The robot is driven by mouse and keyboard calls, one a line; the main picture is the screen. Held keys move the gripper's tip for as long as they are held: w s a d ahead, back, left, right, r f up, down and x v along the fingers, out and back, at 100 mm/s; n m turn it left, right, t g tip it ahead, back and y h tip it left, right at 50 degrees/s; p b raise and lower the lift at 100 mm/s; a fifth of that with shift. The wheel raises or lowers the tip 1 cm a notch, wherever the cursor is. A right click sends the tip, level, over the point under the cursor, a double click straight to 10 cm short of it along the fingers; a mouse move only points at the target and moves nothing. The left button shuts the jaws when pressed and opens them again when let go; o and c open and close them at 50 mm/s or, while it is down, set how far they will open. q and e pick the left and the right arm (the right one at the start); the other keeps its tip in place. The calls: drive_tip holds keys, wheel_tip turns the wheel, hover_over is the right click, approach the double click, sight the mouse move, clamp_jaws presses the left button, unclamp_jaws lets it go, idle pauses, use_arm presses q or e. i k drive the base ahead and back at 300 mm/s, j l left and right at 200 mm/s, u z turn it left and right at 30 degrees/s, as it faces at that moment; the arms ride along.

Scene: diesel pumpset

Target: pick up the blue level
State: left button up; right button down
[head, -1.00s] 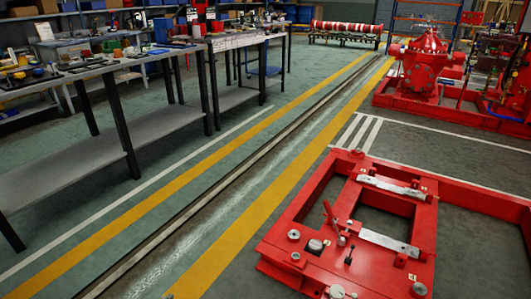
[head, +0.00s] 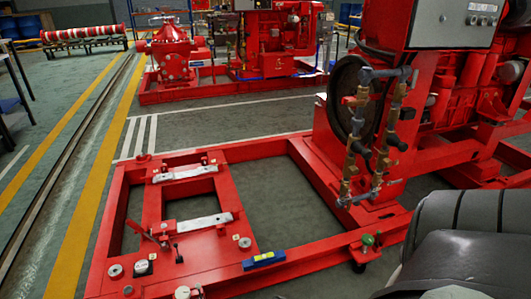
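The blue level (head: 264,259) lies on the near beam of the red skid frame (head: 210,262), in the lower middle of the head view. It is a short blue bar with a yellowish patch in its middle. Nothing covers it. Neither of my grippers shows in this view. Dark rounded parts at the lower right look like my own arm, to the right of the level and apart from it.
A green-topped item (head: 367,240) sits on the frame right of the level. A red engine with pipes and valves (head: 365,140) stands behind it. Small gauges and metal bars (head: 198,222) lie on the frame's left part. Open floor (head: 60,200) is at the left.

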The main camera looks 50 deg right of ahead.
sight(257, 261)
drive_tip(key=z, duration=1.45)
drive_tip(key=i+l+u, duration=0.15)
drive_tip(key=l, duration=0.2)
drive_tip(key=i+l+u, duration=0.15)
drive_tip(key=i+l, duration=0.05)
drive_tip(key=l, duration=0.1)
